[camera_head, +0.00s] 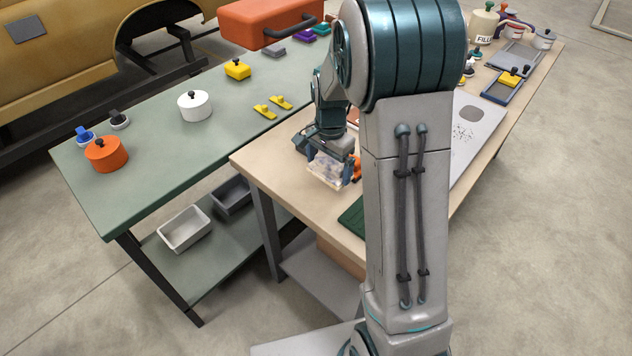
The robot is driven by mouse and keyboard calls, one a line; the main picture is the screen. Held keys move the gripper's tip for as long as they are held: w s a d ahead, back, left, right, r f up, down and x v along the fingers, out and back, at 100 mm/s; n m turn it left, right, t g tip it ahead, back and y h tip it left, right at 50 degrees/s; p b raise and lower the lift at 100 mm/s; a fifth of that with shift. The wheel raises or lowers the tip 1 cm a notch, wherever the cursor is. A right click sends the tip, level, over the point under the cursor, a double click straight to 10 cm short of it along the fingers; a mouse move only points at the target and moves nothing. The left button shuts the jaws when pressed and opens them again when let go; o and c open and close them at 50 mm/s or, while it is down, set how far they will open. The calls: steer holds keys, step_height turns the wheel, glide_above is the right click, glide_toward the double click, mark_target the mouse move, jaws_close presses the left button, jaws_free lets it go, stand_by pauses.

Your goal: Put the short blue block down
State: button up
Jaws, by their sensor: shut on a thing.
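My gripper (331,168) points down over the near left part of the wooden table (262,160). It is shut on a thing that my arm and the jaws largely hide. Dark blue shows at the left of the jaws, but I cannot tell the block's outline from the gripper's own parts. A pale, patterned box-like thing (327,174) shows right at the fingertips. I cannot tell whether it touches them. A small orange thing (356,169) shows just right of the jaws.
The green table (150,165) at left bears an orange pot (106,154), a white pot (195,105), yellow pieces (265,111) and a red toolbox (268,22). A grey panel (475,130) and trays (510,85) lie on the wooden table's right part. My arm blocks its middle.

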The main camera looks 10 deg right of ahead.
steer(key=a+f, duration=0.2)
steer(key=a, duration=0.1)
steer(key=shift+s, duration=0.2)
steer(key=shift+a+f+p, duration=0.1)
steer(key=shift+f+p, duration=0.4)
steer(key=shift+f, duration=1.45)
steer(key=shift+f, duration=0.1)
steer(key=o, duration=0.8)
steer(key=shift+f, duration=0.1)
steer(key=shift+o, duration=0.3)
